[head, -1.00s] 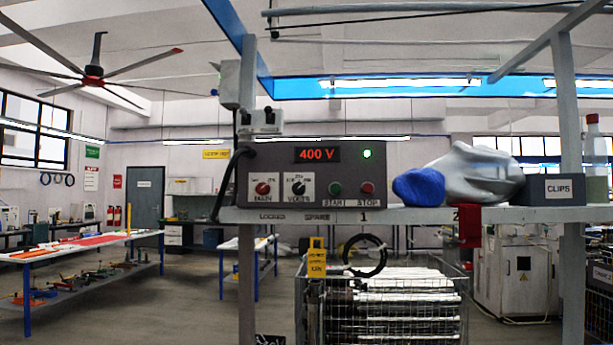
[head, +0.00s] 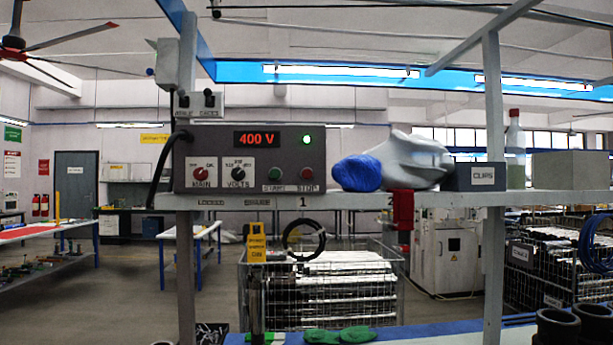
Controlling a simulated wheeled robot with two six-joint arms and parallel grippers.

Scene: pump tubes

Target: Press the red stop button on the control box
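The grey control box (head: 255,155) stands on the shelf (head: 345,200), left of the picture's middle. Its display (head: 257,139) reads 400 V in red, and a green lamp (head: 306,139) is lit at its upper right. The red stop button (head: 306,173) is at the lower right of the panel, above the label STOP. A green start button (head: 275,173) is to its left. A red MAIN knob (head: 201,174) and a black VOLTS knob (head: 238,173) are further left. Neither of my grippers is in view.
A blue bundle (head: 357,173) and a grey plastic bag (head: 415,160) lie right of the control box. A CLIPS box (head: 476,177) and a bottle (head: 515,150) follow. Shelf posts (head: 493,120) stand either side. A wire basket (head: 330,290) is below. Space before the panel is clear.

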